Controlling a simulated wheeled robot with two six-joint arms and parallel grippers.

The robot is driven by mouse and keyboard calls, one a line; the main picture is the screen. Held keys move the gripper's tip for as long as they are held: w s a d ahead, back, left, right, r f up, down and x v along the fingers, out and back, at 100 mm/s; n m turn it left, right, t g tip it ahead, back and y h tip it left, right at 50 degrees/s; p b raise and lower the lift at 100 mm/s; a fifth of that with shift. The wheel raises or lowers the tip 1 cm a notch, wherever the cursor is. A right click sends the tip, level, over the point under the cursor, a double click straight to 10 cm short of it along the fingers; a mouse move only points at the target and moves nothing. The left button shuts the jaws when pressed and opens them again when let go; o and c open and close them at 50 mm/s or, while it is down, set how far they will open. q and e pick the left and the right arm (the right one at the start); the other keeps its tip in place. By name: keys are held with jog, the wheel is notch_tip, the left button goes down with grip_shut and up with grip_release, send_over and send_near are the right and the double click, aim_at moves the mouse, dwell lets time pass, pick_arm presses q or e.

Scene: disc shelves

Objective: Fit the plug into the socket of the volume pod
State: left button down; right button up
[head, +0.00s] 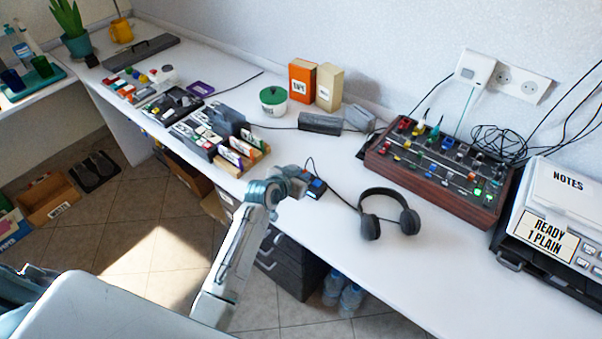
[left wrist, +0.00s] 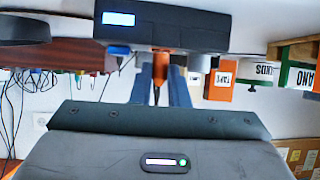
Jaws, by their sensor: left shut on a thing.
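My left gripper (head: 297,183) is over the white desk, close beside a small dark pod with a blue display (head: 316,187), which I take as the volume pod. In the left wrist view the pod (left wrist: 195,28) spans the top, with small knobs along its lower side. My left gripper's fingers (left wrist: 161,82) are shut on an orange plug (left wrist: 163,70) with a thin dark cord. The plug's far end meets or overlaps the pod's edge. I cannot tell whether it is seated. The socket is hidden. My right gripper is not in view.
Black headphones (head: 384,212) lie to the right of the pod, with a cable near it. A wood-sided mixer (head: 440,170) stands further right. A card rack (head: 240,155) is to the left. The desk (head: 440,275) is clear in front of the headphones.

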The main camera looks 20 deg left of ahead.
pick_arm(q)
jog(key=c, duration=1.7)
grip_release()
jog(key=b+v, duration=0.1)
jog(key=v, duration=1.1)
jog(key=shift+d, duration=0.1)
